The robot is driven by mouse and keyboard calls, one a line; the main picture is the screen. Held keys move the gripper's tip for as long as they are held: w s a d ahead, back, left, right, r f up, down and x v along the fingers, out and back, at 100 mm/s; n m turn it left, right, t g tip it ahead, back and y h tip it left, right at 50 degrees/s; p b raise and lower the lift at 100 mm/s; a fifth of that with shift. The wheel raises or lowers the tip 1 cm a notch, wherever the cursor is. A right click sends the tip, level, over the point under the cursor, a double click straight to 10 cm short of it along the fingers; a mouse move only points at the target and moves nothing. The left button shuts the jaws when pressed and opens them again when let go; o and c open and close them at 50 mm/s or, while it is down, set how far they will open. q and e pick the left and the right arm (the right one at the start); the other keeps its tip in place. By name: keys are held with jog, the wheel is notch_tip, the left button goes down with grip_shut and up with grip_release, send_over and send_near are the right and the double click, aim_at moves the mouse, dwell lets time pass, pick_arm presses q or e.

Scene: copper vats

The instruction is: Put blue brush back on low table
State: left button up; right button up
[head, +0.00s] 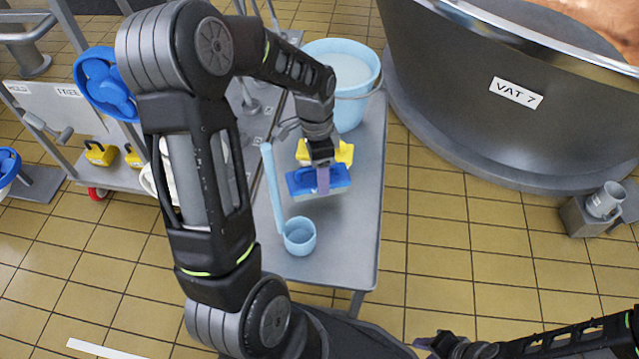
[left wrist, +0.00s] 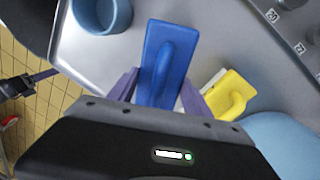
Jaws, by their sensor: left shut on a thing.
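The blue brush (head: 304,184), a flat blue block with a raised handle and pale bristles beneath, is over the middle of the grey low table (head: 346,245). My left gripper (head: 322,178) is shut on its handle from above. In the left wrist view the brush (left wrist: 170,52) lies between the purple fingers (left wrist: 158,94). Whether its bristles touch the table top is hard to tell. My right gripper (head: 428,343) is low at the bottom right, away from the table, and its jaw opening is unclear.
On the table, a yellow brush (head: 342,153) lies just behind the blue one, a light blue bucket (head: 350,107) stands farther back, and a long-handled blue ladle (head: 299,236) is front left. The front right of the table is clear. Vat 7 (head: 450,105) stands to the right.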

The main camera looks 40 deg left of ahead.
pick_arm(q)
jog(key=shift+f+b, duration=0.6)
jog(key=shift+f, duration=1.25)
jog(key=shift+f, duration=0.1)
jog(key=o, duration=1.6)
jog(key=r+p, duration=0.1)
jog(key=r, duration=0.3)
jog(key=a+r+p, duration=0.1)
jog(key=r, duration=0.3)
jog(key=w+r+p, duration=0.1)
jog(key=r, duration=0.3)
jog(key=shift+a, duration=0.2)
